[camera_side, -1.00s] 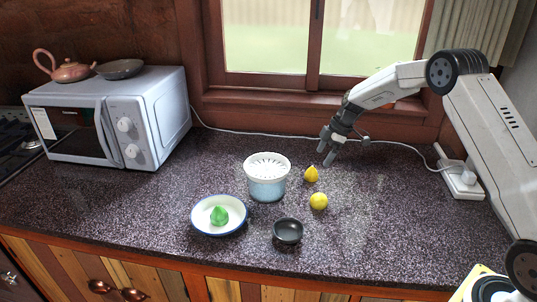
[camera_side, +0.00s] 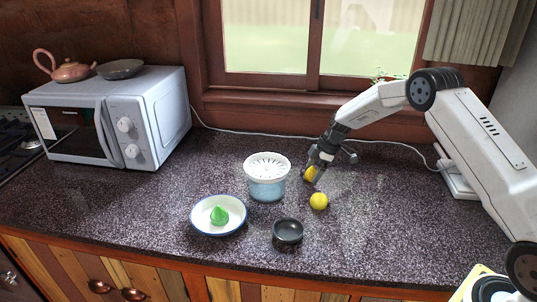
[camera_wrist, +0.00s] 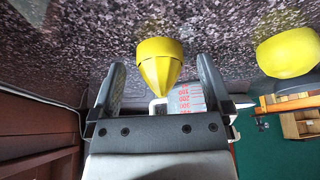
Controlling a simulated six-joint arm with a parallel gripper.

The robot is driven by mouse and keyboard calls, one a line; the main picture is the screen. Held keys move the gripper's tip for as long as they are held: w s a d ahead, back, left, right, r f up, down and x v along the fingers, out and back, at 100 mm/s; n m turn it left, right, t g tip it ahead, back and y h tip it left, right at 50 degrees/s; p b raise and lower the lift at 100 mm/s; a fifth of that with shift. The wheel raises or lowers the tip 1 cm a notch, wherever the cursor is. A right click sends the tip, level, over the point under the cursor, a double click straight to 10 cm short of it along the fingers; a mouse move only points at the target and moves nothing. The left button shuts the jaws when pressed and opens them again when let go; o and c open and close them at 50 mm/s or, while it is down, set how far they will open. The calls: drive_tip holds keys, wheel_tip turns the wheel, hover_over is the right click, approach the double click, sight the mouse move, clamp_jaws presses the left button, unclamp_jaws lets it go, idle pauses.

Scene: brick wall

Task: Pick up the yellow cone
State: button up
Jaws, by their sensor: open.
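The yellow cone (camera_side: 310,174) stands on the dark speckled counter, right of the juicer, partly hidden by my gripper in the side view. My gripper (camera_side: 312,176) is low over the counter at the cone. In the wrist view the cone (camera_wrist: 160,65) sits between the two spread fingers of my gripper (camera_wrist: 158,80), with a gap on each side. The jaws are open, and I see no finger touching the cone.
A yellow ball (camera_side: 319,201) lies close in front of the cone. The white-and-blue juicer (camera_side: 267,190) stands just left. A microwave (camera_side: 145,110) stands left.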

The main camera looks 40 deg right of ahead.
drive_tip(key=shift+a+f, duration=0.1)
drive_tip(key=shift+f, duration=0.1)
idle(0.3)
drive_tip(key=c, duration=1.3)
drive_tip(key=shift+r, duration=0.1)
drive_tip(key=shift+r, duration=0.7)
drive_tip(key=shift+s+a+r, duration=0.4)
drive_tip(key=shift+s+r, duration=1.5)
drive_tip(key=shift+s, duration=0.4)
drive_tip(key=shift+s+a+r, duration=0.35)
drive_tip(key=shift+s+r, duration=1.6)
drive_tip(key=shift+s, duration=0.35)
drive_tip(key=shift+s+a+r, duration=0.4)
drive_tip(key=shift+s+r, duration=1.5)
drive_tip(key=shift+s, duration=0.4)
